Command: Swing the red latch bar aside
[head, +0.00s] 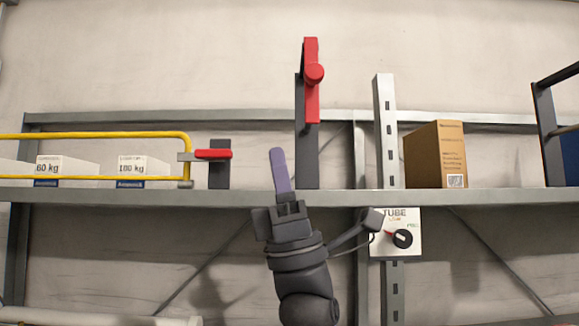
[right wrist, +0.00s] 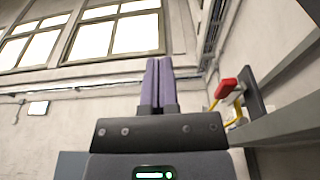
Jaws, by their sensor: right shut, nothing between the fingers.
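A red bar (head: 311,105) with a round red knob stands upright on a tall dark post (head: 307,160) on the shelf. A shorter red bar (head: 213,154) lies level on a dark block, at the right end of the yellow frame (head: 120,135). My right gripper (head: 278,152) is shut and empty, its purple fingers pointing up between the two red bars in the picture, apart from both. In the right wrist view its fingers (right wrist: 158,85) are together. A red piece (right wrist: 225,88) and some yellow show right of them. My left gripper is out of view.
The grey shelf edge (head: 480,196) runs across behind my right arm. White weight boxes (head: 145,167) stand behind the yellow frame. Right of the post are a metal upright (head: 385,130), a brown carton (head: 436,155) and a white panel with a dial (head: 395,245).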

